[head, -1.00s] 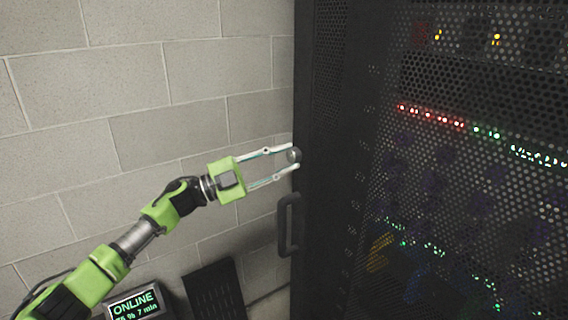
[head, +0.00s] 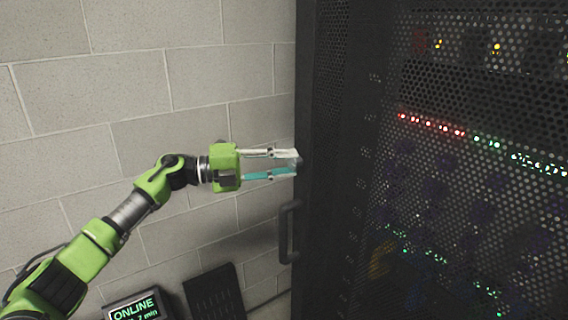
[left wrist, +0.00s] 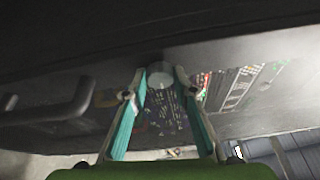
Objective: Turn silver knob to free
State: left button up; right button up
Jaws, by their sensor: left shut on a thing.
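The silver knob (left wrist: 160,74) is a small round grey piece on the dark rack door (head: 330,215), seen between my fingertips in the left wrist view. In the head view it is mostly hidden by the fingertips at the left edge of the door, above the handle. My left gripper (head: 297,162) reaches in from the left and is shut on the knob, one finger on each side; it also shows in the left wrist view (left wrist: 160,76). My right gripper is not in view.
A black vertical door handle (head: 286,230) stands out just below my left gripper; it also shows in the left wrist view (left wrist: 50,105). A display reading ONLINE (head: 140,307) and a dark panel (head: 214,292) are low by the block wall (head: 180,90).

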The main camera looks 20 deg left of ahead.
pick_arm(q)
jog(key=shift+m, duration=0.3)
jog(key=o, duration=1.1)
jog(key=shift+d, duration=0.1)
jog(key=v, duration=1.2)
jog(key=shift+r, duration=0.1)
